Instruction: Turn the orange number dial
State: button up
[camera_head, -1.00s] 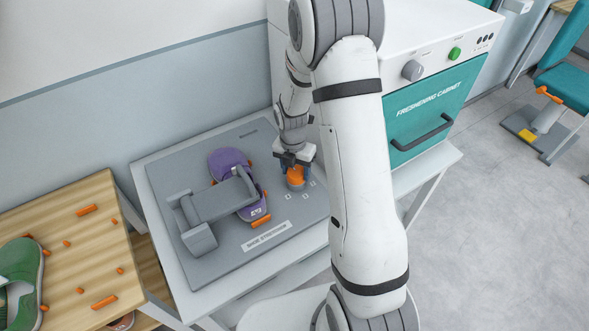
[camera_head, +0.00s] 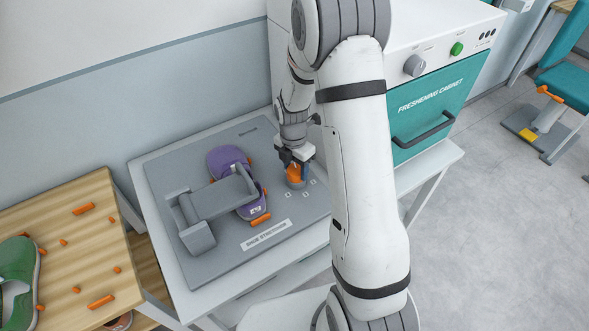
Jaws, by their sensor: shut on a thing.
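The orange number dial (camera_head: 294,174) stands on the grey panel of the shoe stretching station (camera_head: 275,263), right of the purple shoe. My gripper (camera_head: 296,165) is over the dial with its fingers down around it, shut on it. The gripper's fingers hide part of the dial. Small white number marks (camera_head: 306,194) show on the panel beside the dial.
A purple shoe (camera_head: 226,160) sits under a grey stretcher arm (camera_head: 215,200), with an orange peg (camera_head: 260,219) near it. The freshening cabinet (camera_head: 432,100) stands behind on the right. A wooden table (camera_head: 70,225) with a green shoe (camera_head: 18,280) is at left.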

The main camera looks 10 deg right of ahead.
jog(key=m+b, duration=0.2)
jog(key=m, duration=0.2)
jog(key=shift+d+f+m, duration=0.1)
jog(key=shift+m, duration=0.2)
jog(key=m+b, duration=0.1)
jog(key=m, duration=0.3)
jog(key=shift+m+y+b, duration=0.3)
jog(key=m+b, duration=0.1)
jog(key=m, duration=0.2)
jog(key=shift+m, duration=0.3)
jog(key=m+b, duration=0.1)
jog(key=m, duration=0.3)
jog(key=shift+d+m, duration=0.1)
jog(key=shift+m, duration=0.2)
jog(key=m+b, duration=0.1)
jog(key=m, duration=0.2)
jog(key=shift+s+m+y, duration=0.1)
jog(key=shift+m+y, duration=0.2)
jog(key=m, duration=0.3)
jog(key=shift+m+b, duration=0.3)
jog(key=shift+b, duration=0.1)
jog(key=m, duration=0.3)
jog(key=shift+s+m, duration=0.1)
jog(key=shift+m, duration=0.2)
jog(key=shift+m+t, duration=0.3)
jog(key=shift+m, duration=1.6)
